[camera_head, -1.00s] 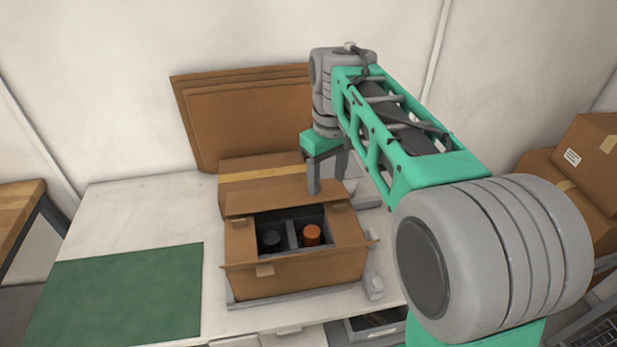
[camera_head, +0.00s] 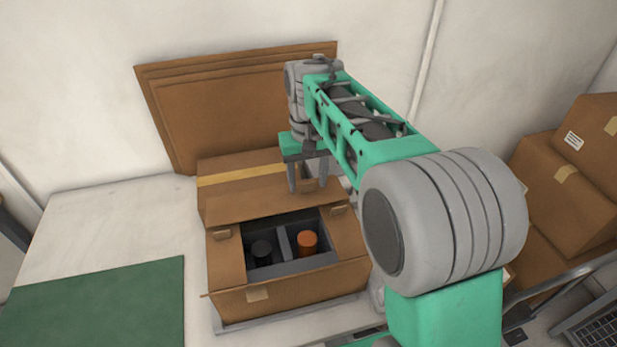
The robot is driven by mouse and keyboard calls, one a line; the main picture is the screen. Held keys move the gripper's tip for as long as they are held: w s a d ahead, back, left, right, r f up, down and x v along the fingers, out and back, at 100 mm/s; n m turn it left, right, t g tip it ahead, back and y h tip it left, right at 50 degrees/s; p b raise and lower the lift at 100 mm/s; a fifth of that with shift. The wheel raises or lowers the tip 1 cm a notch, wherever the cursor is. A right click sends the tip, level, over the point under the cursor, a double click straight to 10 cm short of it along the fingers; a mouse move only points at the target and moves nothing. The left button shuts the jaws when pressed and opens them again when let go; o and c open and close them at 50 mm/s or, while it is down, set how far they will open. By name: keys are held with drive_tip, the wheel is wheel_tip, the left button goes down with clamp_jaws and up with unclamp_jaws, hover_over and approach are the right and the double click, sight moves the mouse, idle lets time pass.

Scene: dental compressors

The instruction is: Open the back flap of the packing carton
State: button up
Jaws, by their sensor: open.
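The packing carton (camera_head: 290,291) stands on the white bench with its top open. Inside are a black round part (camera_head: 262,250) and an orange-capped part (camera_head: 307,241), parted by a grey divider. The back flap (camera_head: 262,206) is tilted up and back from the carton's rear edge, toward a taped box behind. My gripper (camera_head: 308,188) is open, with its two fingers pointing down at the right part of the flap. Nothing shows between the fingers. I cannot tell whether a finger touches the flap.
The closed box with yellow tape (camera_head: 235,178) sits directly behind the carton. Flat cardboard sheets (camera_head: 230,110) lean on the wall. A green mat (camera_head: 100,305) lies at the left, with bare bench (camera_head: 110,225) behind it. Stacked cartons (camera_head: 565,185) stand at the right.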

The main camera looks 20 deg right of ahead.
drive_tip(key=shift+c, duration=0.5)
clamp_jaws()
idle(0.9)
